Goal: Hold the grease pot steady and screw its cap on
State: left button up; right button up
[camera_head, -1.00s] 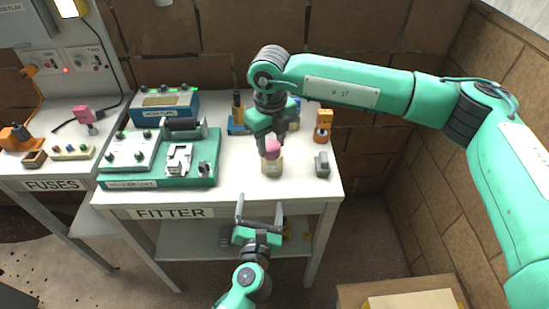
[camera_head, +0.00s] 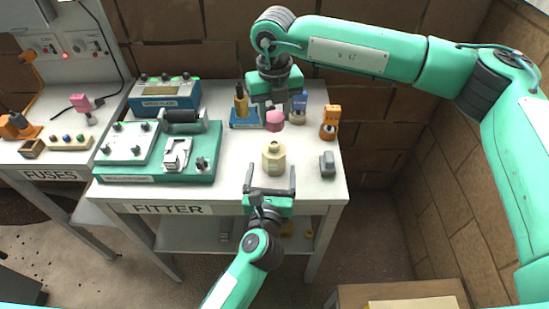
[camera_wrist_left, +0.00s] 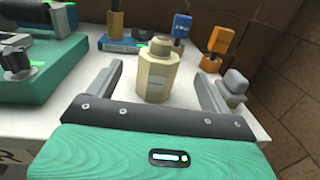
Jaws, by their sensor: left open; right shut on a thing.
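The grease pot (camera_head: 274,160) is a cream jar with a narrower neck. It stands upright and uncapped on the white table, and it also shows in the left wrist view (camera_wrist_left: 157,72). The pink cap (camera_head: 275,121) is in my right gripper (camera_head: 274,110), held above and behind the pot, apart from it. My left gripper (camera_head: 270,178) is open at the table's front edge, its fingers pointing at the pot. In the left wrist view the pot is between and just beyond the two fingers (camera_wrist_left: 158,92), touching neither as far as I can see.
A green fixture (camera_head: 200,166) and a blue meter box (camera_head: 165,97) stand left. A blue stand (camera_head: 243,118), a blue item (camera_head: 299,106), an orange item (camera_head: 330,122) and a grey block (camera_head: 327,163) stand around the pot. Table left of the pot is clear.

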pick_arm(q)
jog(key=w, duration=0.6)
jog(key=w+d, duration=0.1)
jog(key=w, duration=0.2)
jog(key=shift+w, duration=0.35)
jog(key=c, duration=1.5)
jog(key=shift+o, duration=0.2)
pick_arm(e)
send_over(274, 143)
jog(key=shift+f, duration=2.45)
